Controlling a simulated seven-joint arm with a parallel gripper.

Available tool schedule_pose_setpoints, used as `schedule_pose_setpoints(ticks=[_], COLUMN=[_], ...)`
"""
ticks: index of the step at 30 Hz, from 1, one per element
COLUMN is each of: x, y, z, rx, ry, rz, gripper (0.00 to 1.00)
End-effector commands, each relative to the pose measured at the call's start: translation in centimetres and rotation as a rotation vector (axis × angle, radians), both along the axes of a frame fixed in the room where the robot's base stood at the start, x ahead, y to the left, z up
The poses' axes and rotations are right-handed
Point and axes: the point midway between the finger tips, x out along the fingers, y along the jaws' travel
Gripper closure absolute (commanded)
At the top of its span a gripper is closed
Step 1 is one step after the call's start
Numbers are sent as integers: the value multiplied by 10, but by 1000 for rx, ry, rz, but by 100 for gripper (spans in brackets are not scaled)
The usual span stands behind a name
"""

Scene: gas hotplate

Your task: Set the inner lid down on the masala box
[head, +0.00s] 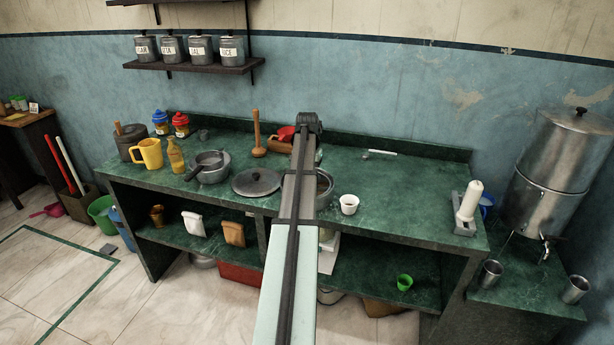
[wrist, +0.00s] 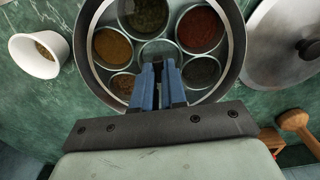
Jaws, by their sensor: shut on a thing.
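The masala box (wrist: 238,75) is a round steel tin in the wrist view, seen from above, with several round cups of brown, green, red and dark spices inside. In the head view, only part of the box (head: 325,185) shows beside my arm. My gripper (wrist: 160,88) has blue fingers and is over the box, near its middle. It is shut on the inner lid (wrist: 170,28), which seems to be a clear disc with the spice cups showing through it. Its grip point is hidden by the fingers. I cannot tell whether the lid touches the box.
A grey steel lid with a knob (wrist: 285,45) lies close on one side of the box, and a white cup (wrist: 40,55) stands on the other. A wooden masher (head: 257,140) and a pan (head: 210,165) stand on the green counter (head: 410,195). Its right part is mostly clear.

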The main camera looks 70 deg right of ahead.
Motion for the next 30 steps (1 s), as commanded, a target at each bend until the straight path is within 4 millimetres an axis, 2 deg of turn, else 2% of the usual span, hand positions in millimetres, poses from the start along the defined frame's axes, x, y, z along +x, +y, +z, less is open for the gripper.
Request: schedule_pose_setpoints(ticks=[4, 5, 14, 23, 30], x=[0, 0, 0, 0, 0], y=[0, 0, 0, 0, 0], z=[0, 0, 0, 1, 10], rx=[0, 0, 0, 0, -1], ry=[0, 0, 0, 0, 0], rz=[0, 0, 0, 0, 0], gripper=[100, 86, 59, 59, 59])
